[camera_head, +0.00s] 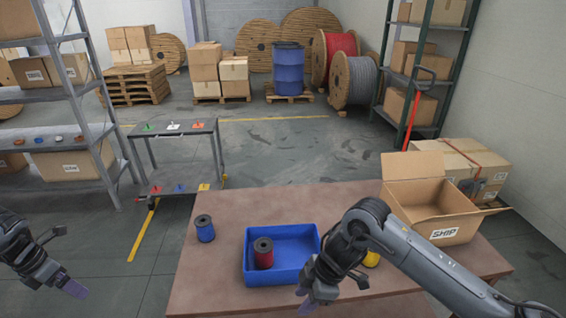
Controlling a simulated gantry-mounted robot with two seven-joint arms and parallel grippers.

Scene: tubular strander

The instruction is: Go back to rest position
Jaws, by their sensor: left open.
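My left gripper (72,288) hangs at the lower left, off the table's left side, and holds nothing visible. My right gripper (306,302) points down near the front right corner of the blue tray (283,277); its fingers are too small and overlapped to tell open or shut. A dark red spool (264,256) stands upright in the left part of the tray. A blue spool (205,231) stands upright on the table, left of the tray. A yellow item (371,259) is mostly hidden behind my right arm.
The brown table (240,203) has bare room behind the tray. An open cardboard SHIP box (428,211) stands at its right, beyond my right arm. A grey cart (172,130) stands behind left. A shelf rack (75,95) is at the far left, with clear floor between.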

